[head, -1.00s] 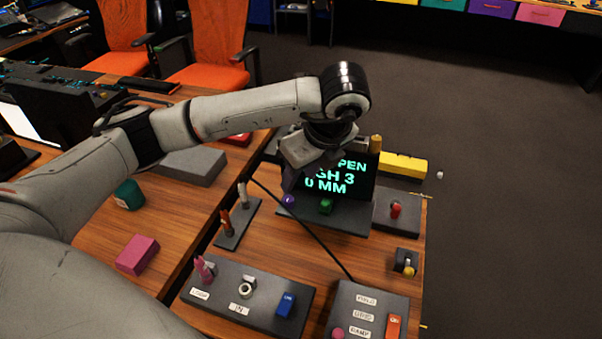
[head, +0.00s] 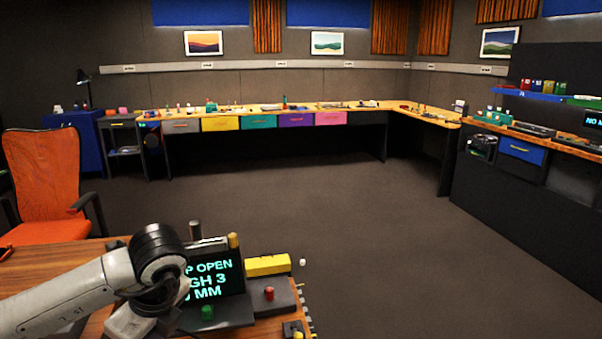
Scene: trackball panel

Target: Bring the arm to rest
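My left arm comes in from the lower left over the wooden desk (head: 50,258). Its gripper (head: 135,322) hangs below the black wrist at the bottom of the picture, and its fingertips cannot be made out. It is in front of a dark display (head: 218,275) with green text, partly hidden by the wrist; "OPEN" and "MM" can be read. A green knob (head: 207,312) sits on the panel below the screen. A red knob (head: 269,293) stands on a box to the right. My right gripper is not in view.
A yellow block (head: 268,264) lies beside the display at the desk's right edge. An orange chair (head: 45,175) stands at the left. The grey floor (head: 340,220) is wide and clear. A long bench with coloured drawers (head: 258,121) runs along the far wall.

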